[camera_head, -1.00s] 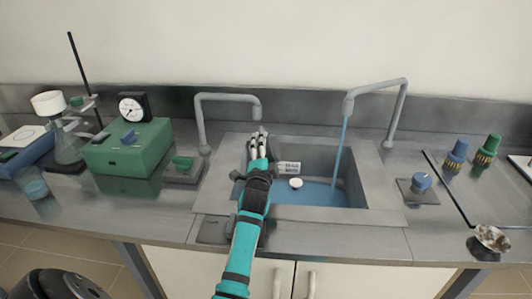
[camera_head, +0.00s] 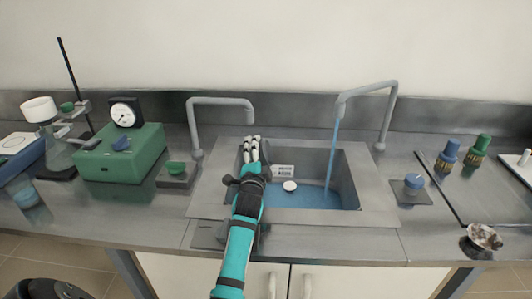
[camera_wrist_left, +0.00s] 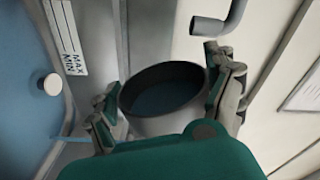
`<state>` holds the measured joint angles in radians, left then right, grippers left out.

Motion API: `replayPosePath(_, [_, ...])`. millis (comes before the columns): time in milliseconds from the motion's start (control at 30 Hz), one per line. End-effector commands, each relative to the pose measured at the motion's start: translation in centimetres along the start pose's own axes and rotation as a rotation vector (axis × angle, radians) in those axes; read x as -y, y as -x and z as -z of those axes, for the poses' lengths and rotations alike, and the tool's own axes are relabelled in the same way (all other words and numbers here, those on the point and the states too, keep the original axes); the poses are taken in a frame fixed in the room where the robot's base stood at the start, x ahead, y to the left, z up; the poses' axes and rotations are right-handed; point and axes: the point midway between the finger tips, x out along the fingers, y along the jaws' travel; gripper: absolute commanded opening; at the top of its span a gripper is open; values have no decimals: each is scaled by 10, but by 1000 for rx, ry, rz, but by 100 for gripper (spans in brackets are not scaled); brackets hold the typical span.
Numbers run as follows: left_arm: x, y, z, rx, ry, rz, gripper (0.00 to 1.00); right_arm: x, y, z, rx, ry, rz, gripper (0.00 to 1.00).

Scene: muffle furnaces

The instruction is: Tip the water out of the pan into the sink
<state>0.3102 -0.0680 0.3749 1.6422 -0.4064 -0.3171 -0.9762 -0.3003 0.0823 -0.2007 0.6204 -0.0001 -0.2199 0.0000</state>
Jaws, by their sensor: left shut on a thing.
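My left gripper (camera_head: 251,150) reaches over the left part of the sink (camera_head: 371,200). In the left wrist view its fingers (camera_wrist_left: 165,100) are shut on a grey round pan (camera_wrist_left: 165,126), one finger on each side. The pan's mouth shows a dark bluish inside; I cannot tell how much water it holds. In the head view the pan is hidden by my gripper. The sink holds blue water (camera_head: 315,199), with a white round knob (camera_head: 289,186) and a MAX/MIN label (camera_head: 283,171). My right gripper is not in view.
The right tap (camera_head: 368,90) runs a blue stream into the sink. The left tap (camera_head: 222,101) stands behind my gripper and shows no stream.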

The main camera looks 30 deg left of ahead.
Motion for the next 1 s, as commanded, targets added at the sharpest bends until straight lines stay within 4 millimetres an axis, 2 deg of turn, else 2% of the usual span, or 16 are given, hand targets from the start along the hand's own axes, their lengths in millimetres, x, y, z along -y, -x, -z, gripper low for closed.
replayPosePath(467, [3,0,1,-1,-29,0,48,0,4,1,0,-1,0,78])
replayPosePath(1000, [13,0,5,-5,-432,-18,48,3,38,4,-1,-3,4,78])
